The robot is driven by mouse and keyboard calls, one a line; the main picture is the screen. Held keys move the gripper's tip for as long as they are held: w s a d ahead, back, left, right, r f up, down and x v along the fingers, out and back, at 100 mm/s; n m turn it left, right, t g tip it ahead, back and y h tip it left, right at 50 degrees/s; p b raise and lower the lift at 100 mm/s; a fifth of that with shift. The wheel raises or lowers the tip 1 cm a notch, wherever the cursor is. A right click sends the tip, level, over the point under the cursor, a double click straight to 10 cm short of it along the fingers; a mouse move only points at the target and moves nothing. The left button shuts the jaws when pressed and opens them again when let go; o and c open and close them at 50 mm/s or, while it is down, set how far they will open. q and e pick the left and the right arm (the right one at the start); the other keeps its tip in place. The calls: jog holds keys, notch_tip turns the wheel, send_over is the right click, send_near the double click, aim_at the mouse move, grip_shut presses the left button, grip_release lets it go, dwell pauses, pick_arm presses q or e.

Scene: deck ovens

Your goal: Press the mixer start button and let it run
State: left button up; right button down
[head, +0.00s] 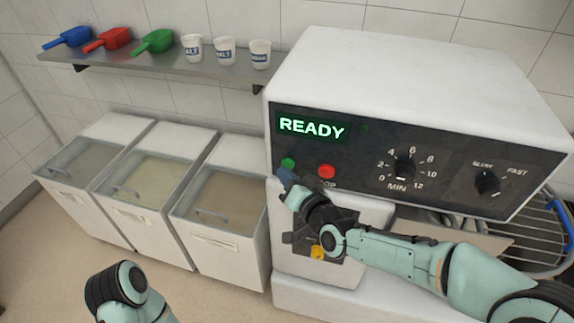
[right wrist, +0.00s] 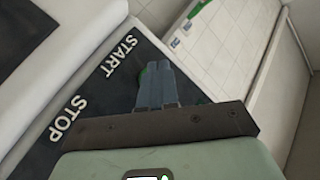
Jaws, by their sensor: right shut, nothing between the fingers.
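The mixer (head: 415,80) is a large white machine with a dark control panel (head: 245,0) at its front. The green READY display (head: 311,128) is lit. The green start button (head: 288,163) sits below it, left of the red stop button (head: 326,171). My right gripper (head: 286,182) is shut and empty, with its tips just below the green button. In the right wrist view, the shut fingers (right wrist: 158,90) cover most of the green button (right wrist: 150,67) beside the START label (right wrist: 119,57). I cannot tell whether they touch it. My left arm shows at the bottom left, and its gripper is out of view.
A minute dial (head: 404,166) and a speed dial (head: 487,182) are right of the buttons. A wire guard (head: 548,225) is at the right. Several lidded bins (head: 222,243) stand at the left, under a shelf (head: 160,67) with scoops and cups.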

pick_arm(q)
jog(key=shift+s+f, duration=0.1)
jog(key=shift+f, duration=0.05)
pick_arm(e)
jog(key=shift+w+d, duration=0.15)
jog(key=shift+w, duration=0.25)
dwell(0.4)
pick_arm(q)
jog(key=shift+f, duration=0.1)
pick_arm(e)
jog(key=shift+s, duration=0.1)
pick_arm(q)
jog(key=shift+s+f+b, duration=0.25)
jog(key=shift+f+b, duration=0.35)
jog(key=shift+b, duration=0.15)
pick_arm(e)
jog(key=shift+s+a, duration=0.25)
jog(key=shift+s, duration=0.5)
pick_arm(q)
jog(key=shift+s+f+b, duration=0.3)
jog(key=shift+f+b, duration=0.65)
pick_arm(e)
jog(key=s, duration=0.1)
jog(key=s+a, duration=0.1)
jog(key=s, duration=0.2)
jog(key=shift+s+a, duration=0.3)
jog(key=shift+s, duration=0.05)
